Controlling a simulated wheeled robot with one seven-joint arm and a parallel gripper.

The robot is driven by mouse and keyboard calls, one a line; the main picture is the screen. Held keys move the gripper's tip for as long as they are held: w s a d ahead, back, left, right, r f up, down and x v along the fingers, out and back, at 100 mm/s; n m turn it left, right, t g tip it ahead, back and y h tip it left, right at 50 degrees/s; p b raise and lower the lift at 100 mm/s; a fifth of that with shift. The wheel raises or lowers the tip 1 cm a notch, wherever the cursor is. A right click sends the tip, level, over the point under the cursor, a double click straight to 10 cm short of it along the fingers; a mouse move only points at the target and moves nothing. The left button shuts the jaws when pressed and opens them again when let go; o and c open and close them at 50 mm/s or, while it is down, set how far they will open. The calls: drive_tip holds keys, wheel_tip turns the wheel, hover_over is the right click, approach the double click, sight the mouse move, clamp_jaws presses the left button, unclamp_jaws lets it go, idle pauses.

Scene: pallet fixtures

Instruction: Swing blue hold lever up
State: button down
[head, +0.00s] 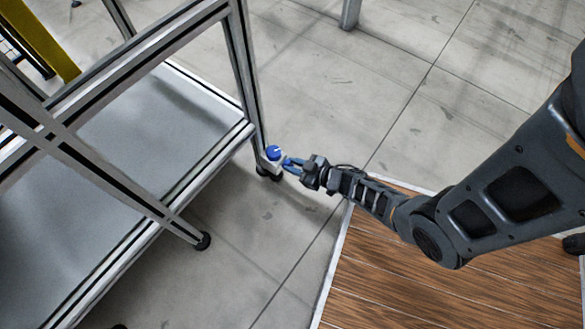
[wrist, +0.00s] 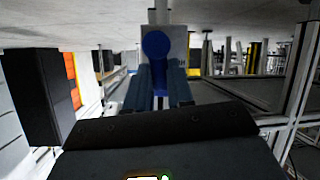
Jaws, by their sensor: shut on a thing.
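The blue hold lever (head: 274,152) sits on a small pale block at the lower end of the metal frame's corner post. In the wrist view the blue lever (wrist: 155,45) shows its round hub against a light grey plate, with its arm running down between the two fingers. My gripper (head: 288,163) reaches in from the right, low near the floor, at the lever. In the wrist view my gripper (wrist: 160,88) is shut on the lever's arm, one finger on each side. The lever's far end is partly hidden by the gripper body.
The metal frame (head: 105,180) with grey shelf panels fills the left, on black feet. A wood-planked platform (head: 440,285) lies at the lower right, under my arm. Open tiled floor (head: 330,90) lies behind the lever. A dark box (wrist: 38,95) shows at the left in the wrist view.

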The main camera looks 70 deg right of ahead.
drive_tip(key=shift+s+d+m+y+b, duration=0.15)
drive_tip(key=shift+d+m+y+b, duration=0.15)
drive_tip(key=shift+m+y+b, duration=0.25)
drive_tip(key=c, duration=1)
unclamp_jaws()
